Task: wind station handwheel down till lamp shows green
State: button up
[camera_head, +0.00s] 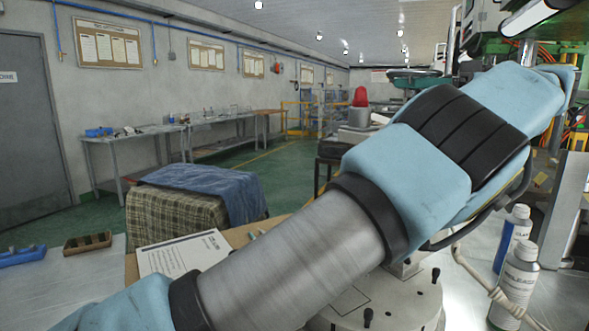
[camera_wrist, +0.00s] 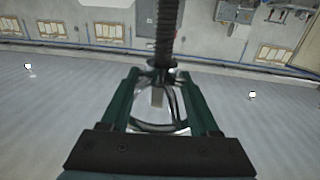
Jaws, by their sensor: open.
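My gripper (camera_wrist: 158,76) shows in the wrist view as two dark green fingers reaching out from a black bar. They stand apart. A pale metal ring with thin spokes, seemingly the handwheel (camera_wrist: 160,127), lies between them; I cannot tell whether they touch it. A black threaded screw (camera_wrist: 166,30) runs from it to the top of the picture. In the head view my arm crosses from lower left to upper right, and the gripper is out of sight. I see no lamp that I can surely call the station's, and no green light.
A red cone-shaped object (camera_head: 360,97) stands behind my arm.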

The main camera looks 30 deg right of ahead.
jog(key=f+m+h+b, duration=0.1)
jog(key=b, duration=0.2)
jog(key=shift+t+b, duration=0.4)
jog(key=m+t+h+b, duration=0.1)
jog(key=h+b, duration=0.1)
jog(key=b, duration=0.4)
jog(key=shift+r+m+h, duration=0.1)
jog(key=shift+m+h, duration=0.2)
